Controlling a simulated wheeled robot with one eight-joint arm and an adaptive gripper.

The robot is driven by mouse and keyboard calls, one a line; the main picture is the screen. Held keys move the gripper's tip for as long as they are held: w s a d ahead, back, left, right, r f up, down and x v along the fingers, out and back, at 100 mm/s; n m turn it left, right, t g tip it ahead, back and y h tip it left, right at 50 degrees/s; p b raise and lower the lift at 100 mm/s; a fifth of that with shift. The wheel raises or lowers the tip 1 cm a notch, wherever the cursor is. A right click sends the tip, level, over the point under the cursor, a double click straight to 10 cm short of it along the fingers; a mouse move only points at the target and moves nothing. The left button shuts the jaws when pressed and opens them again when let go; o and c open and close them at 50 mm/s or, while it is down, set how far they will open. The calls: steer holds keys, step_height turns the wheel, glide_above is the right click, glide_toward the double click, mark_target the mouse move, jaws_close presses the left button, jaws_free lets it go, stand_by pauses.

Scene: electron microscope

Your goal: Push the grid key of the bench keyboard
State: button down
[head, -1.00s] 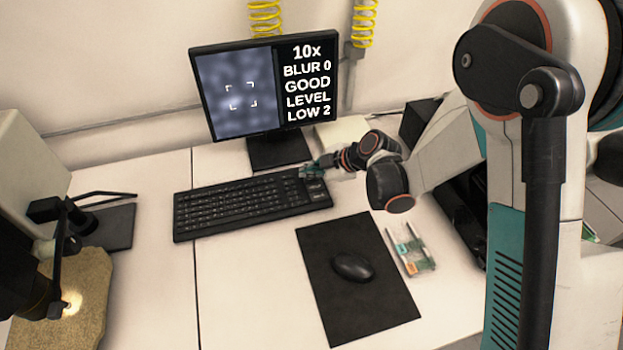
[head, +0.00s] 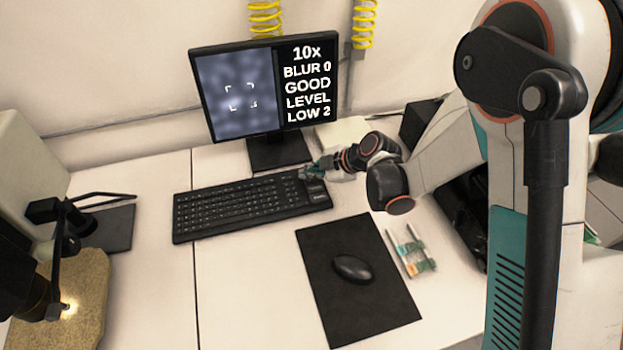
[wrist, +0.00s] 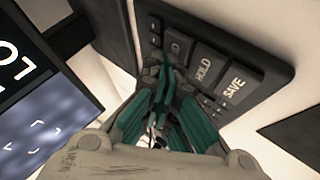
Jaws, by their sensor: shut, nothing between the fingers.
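The black bench keyboard (head: 250,208) lies on the white bench. In the wrist view its right end shows large keys, the SAVE key (wrist: 233,87) and the HOLD key (wrist: 205,68). Beside HOLD is a partly covered key (wrist: 178,45); only the end of its label shows, so I cannot confirm that it is the grid key. My gripper (head: 308,172) is shut and empty at the keyboard's far right corner. In the wrist view its teal fingers (wrist: 163,78) point at the partly covered key. I cannot tell whether the tips touch it.
A monitor (head: 265,90) behind the keyboard reads 10x, BLUR 0, GOOD, LEVEL, LOW 2. A mouse (head: 353,268) lies on a black mat (head: 330,305) in front. A small clear holder (head: 412,250) lies right of the mat.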

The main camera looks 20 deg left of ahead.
mark_target(311, 182)
steer(key=shift+r, duration=0.55)
steer(key=shift+r+p, duration=0.15)
steer(key=shift+p, duration=0.15)
steer(key=shift+r+p, duration=1.75)
steer(key=shift+r, duration=1.1)
